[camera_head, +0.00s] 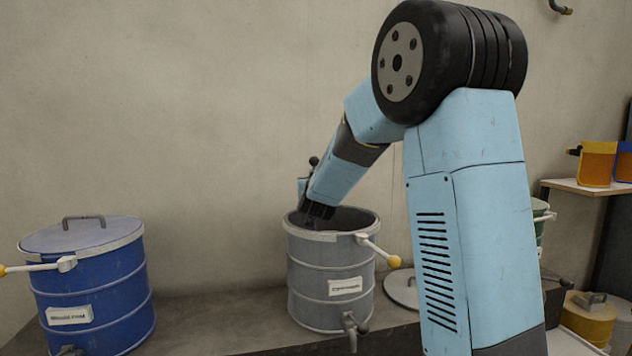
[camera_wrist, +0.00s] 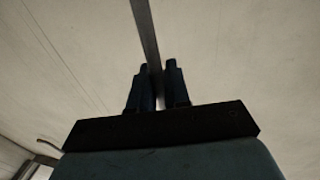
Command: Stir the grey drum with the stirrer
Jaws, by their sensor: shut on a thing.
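The grey drum (camera_head: 308,272) stands upright and open on the bench, with a white label, a tap low on its front and a yellow-tipped handle at its right. My gripper (camera_head: 318,211) is tilted down at the left part of the drum's mouth. In the wrist view my gripper (camera_wrist: 157,85) is shut on a thin dark shaft, the stirrer (camera_wrist: 146,30), which runs up between the fingers. In the head view the stirrer's lower part cannot be made out, and the drum's inside is mostly hidden.
A blue drum (camera_head: 95,290) with its lid on stands at the left. A loose grey lid (camera_head: 402,290) lies right of the grey drum, partly behind my arm. A green drum (camera_head: 540,222), a yellow container (camera_head: 588,320) and a shelf with orange jugs (camera_head: 597,165) are at the right.

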